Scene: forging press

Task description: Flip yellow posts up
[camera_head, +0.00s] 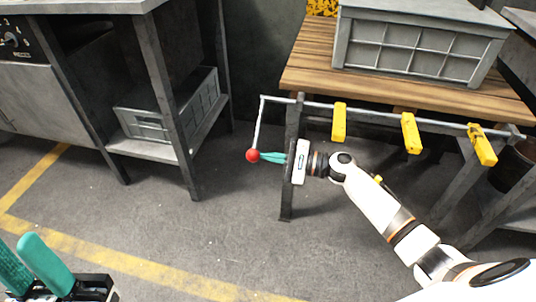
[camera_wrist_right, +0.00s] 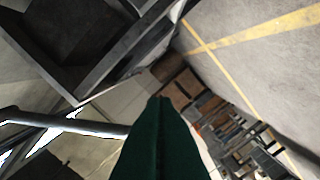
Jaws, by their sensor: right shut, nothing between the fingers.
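Three yellow posts hang down from a grey rail (camera_head: 375,112) along the front of the wooden table: the left one (camera_head: 339,122), the middle one (camera_head: 409,133) and the right one (camera_head: 482,145). At the rail's left end a thin crank arm (camera_head: 259,124) hangs down to a red ball (camera_head: 253,155). My right gripper (camera_head: 264,157) is shut and empty, its teal fingertips right by the ball; contact is unclear. In the right wrist view its dark green fingers (camera_wrist_right: 160,100) are together. My left gripper (camera_head: 30,262) is at the lower left, fingers apart and empty.
A grey crate (camera_head: 420,45) stands on the wooden table (camera_head: 310,60). A metal bench (camera_head: 155,100) with another crate (camera_head: 150,125) on its lower shelf is at the left. The floor between them is clear, with yellow lines. A grey bar (camera_wrist_right: 65,120) crosses the right wrist view's left side.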

